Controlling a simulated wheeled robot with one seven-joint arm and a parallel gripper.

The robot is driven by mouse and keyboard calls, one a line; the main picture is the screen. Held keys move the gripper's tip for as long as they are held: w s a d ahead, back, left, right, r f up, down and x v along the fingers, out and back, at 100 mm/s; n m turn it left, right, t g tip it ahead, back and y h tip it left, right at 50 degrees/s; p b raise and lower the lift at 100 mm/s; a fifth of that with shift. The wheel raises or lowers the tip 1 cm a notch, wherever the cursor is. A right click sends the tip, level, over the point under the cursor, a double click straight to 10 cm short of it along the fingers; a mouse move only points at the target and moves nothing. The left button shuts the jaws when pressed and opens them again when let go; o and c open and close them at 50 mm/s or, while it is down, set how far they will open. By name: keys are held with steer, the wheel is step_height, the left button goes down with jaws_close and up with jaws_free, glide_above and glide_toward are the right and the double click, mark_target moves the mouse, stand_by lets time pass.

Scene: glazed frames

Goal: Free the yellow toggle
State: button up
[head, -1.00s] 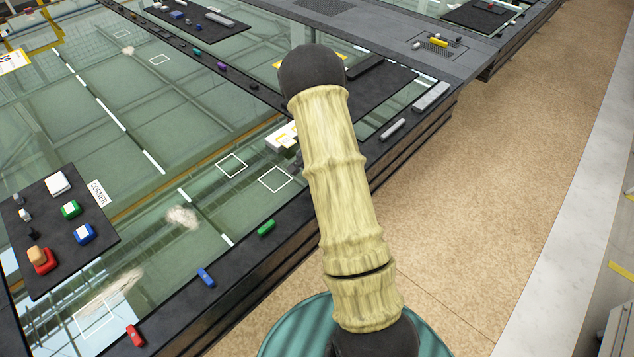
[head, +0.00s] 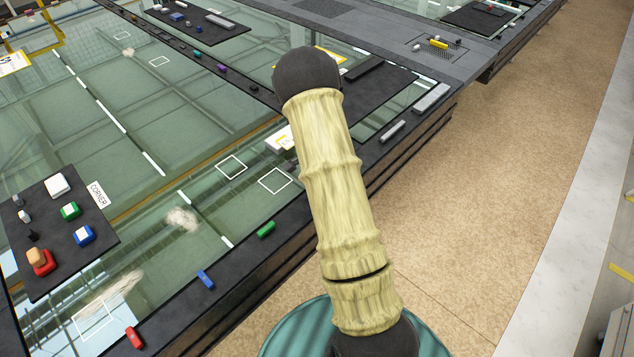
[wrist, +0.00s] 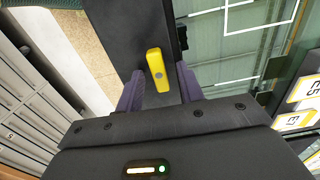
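A yellow toggle (wrist: 156,66), a short rounded bar with a small grey spot, shows in the wrist view on a dark strip. My gripper (wrist: 160,78) is open, with one purple finger on each side of the toggle. Gaps show between the toggle and both fingers; how far it lies below the fingertips I cannot tell. In the head view my arm hides the gripper and this toggle. Another small yellow bar (head: 438,43) lies on the far grey deck in the head view.
Green, blue and red toggles (head: 266,229) (head: 205,280) (head: 134,338) sit along the dark table edge. A black board (head: 60,265) with coloured blocks is at left. White-yellow labels (wrist: 300,95) show at right in the wrist view. The tan floor (head: 500,190) on the right is clear.

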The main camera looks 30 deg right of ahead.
steer(key=shift+r, duration=0.1)
step_height(320, 180, up, 17)
steer(key=b, duration=0.3)
stand_by(0.5)
steer(key=shift+r, duration=0.1)
steer(key=s+a+f+n+t, duration=0.1)
steer(key=s+a+n, duration=0.6)
steer(key=s, duration=0.2)
steer(key=s+a+f+n+t, duration=0.1)
steer(key=s+a+n, duration=0.6)
steer(key=s, duration=0.3)
steer(key=shift+s+a+f+t, duration=0.2)
steer(key=shift+s+a+t, duration=0.1)
steer(key=shift+a, duration=0.3)
steer(key=shift+w+d, duration=0.1)
